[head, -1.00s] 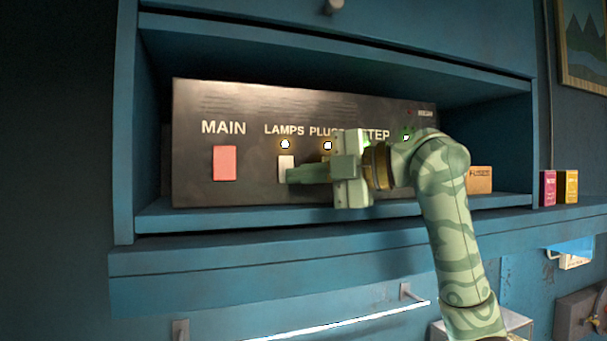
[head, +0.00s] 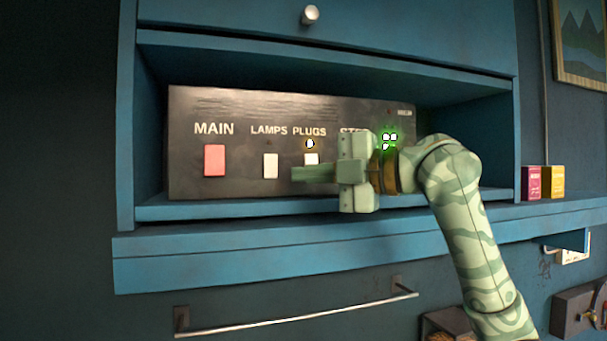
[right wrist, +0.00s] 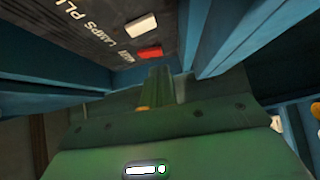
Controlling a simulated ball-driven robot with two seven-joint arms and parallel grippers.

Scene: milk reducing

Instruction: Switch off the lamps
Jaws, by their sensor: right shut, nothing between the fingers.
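The LAMPS switch (head: 270,166) is a white rocker on a black panel (head: 185,185) in the head view. No light glows above it. The PLUGS switch (head: 311,158) to its right has a lit indicator (head: 310,143). The red MAIN switch (head: 214,160) is at the left. My right gripper (head: 294,174) is shut and empty, its fingertips to the right of the LAMPS switch and over the lower part of the PLUGS switch. In the right wrist view the shut fingers (right wrist: 157,85) show below a white switch (right wrist: 142,26) and the red switch (right wrist: 150,53). My left gripper is not in view.
The panel stands in a blue shelf (head: 250,210) with a drawer (head: 400,30) above. Green lights (head: 388,141) glow at the panel's right. A towel bar (head: 290,320) runs below. Small magenta (head: 531,182) and yellow (head: 554,181) boxes stand to the right.

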